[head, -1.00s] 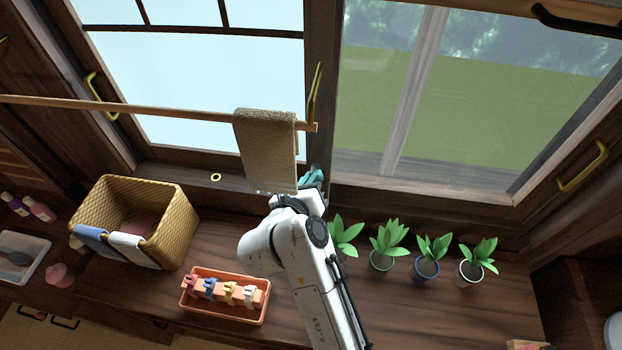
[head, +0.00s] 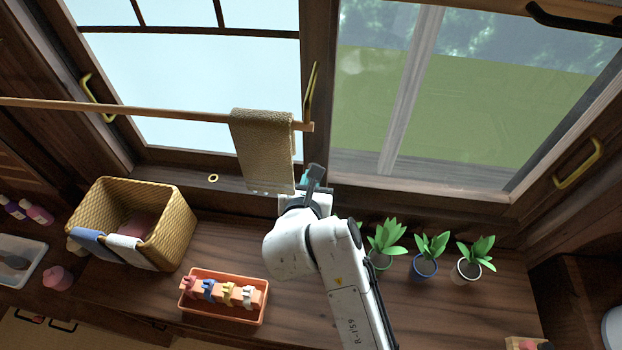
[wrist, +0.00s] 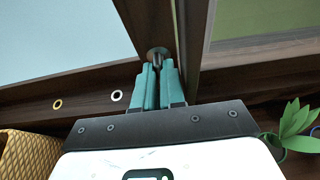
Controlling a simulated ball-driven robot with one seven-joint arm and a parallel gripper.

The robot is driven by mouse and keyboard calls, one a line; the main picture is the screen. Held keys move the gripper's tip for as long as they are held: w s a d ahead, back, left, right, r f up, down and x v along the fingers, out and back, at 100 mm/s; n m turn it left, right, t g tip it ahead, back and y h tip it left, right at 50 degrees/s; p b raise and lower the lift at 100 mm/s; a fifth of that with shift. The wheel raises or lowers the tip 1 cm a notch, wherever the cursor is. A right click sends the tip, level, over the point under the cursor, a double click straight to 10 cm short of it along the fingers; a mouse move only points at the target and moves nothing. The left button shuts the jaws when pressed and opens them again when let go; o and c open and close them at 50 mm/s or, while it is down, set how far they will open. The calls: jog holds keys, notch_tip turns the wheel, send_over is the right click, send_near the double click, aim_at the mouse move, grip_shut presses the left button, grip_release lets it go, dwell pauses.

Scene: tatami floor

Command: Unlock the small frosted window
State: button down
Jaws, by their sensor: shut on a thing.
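The frosted window (head: 190,80) is the pale blue pane at the left in the head view; it also fills the upper left of the wrist view (wrist: 60,35). My gripper (wrist: 160,72) has teal fingers closed on a dark round knob (wrist: 157,53) at the lower corner of the window frame, by the upright post. In the head view my gripper (head: 312,178) is at the sill, just right of the hanging towel, and the knob is hard to make out there. A brass ring (wrist: 57,104) and a pale ring (wrist: 117,96) sit on the lower rail, left of the fingers.
A towel (head: 263,150) hangs from a wooden rod (head: 170,112) close to my gripper. A wicker basket (head: 170,225), an orange tray of pegs (head: 225,312) and potted plants (head: 425,265) stand on the counter. A clear window (head: 480,110) is at the right.

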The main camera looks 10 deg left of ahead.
jog(key=shift+f, duration=0.1)
jog(key=c, duration=1.2)
grip_release()
jog(key=shift+d, duration=0.1)
